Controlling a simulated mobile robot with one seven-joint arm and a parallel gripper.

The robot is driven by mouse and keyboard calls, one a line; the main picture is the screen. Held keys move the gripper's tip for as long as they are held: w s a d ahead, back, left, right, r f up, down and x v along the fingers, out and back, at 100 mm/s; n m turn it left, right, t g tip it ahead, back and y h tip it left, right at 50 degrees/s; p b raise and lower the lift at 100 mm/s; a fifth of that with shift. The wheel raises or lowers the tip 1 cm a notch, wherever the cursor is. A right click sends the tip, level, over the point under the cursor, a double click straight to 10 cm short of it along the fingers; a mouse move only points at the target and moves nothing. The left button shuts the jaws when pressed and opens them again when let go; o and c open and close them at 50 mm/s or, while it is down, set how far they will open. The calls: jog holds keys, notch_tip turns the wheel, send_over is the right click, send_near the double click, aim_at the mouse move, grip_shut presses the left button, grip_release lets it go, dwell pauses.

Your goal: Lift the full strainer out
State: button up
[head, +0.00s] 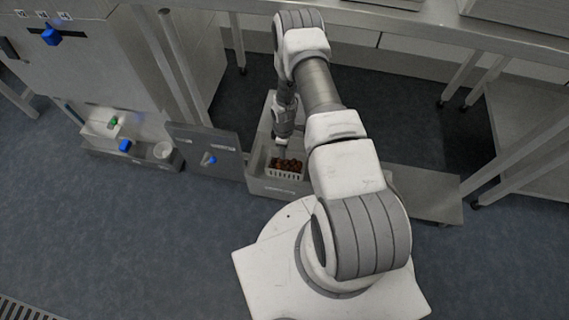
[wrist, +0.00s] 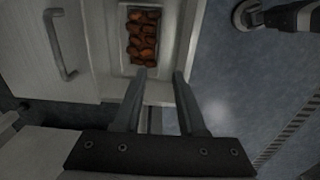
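The strainer (head: 286,175) is a pale slotted basket filled with brown dates (head: 287,164). It sits inside a light grey open-topped bin (head: 262,187). In the wrist view the dates (wrist: 143,35) lie in the strainer's rectangular opening, at the top of the picture. My gripper (wrist: 160,74) points toward the strainer's near end, with its two fingers apart and nothing visible between them. In the head view my gripper (head: 282,147) is at the strainer's far side, small and partly hard to make out. Whether a finger touches the rim cannot be told.
A grey panel with a blue knob (head: 210,160) stands left of the bin. A low grey platform (head: 425,195) lies to the right. Table legs stand behind; floor at front left is clear.

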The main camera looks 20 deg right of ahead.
jog(key=b, duration=0.4)
send_near(284, 169)
jog(key=shift+s+a+f, duration=0.1)
jog(key=shift+s+a, duration=0.15)
jog(key=shift+s, duration=0.3)
jog(key=shift+s+a+f, duration=0.1)
jog(key=shift+s+a, duration=0.1)
jog(key=shift+s, duration=0.35)
notch_tip(284, 169, down, 5)
jog(key=b, duration=0.3)
jog(key=shift+a+f, duration=0.1)
grip_shut()
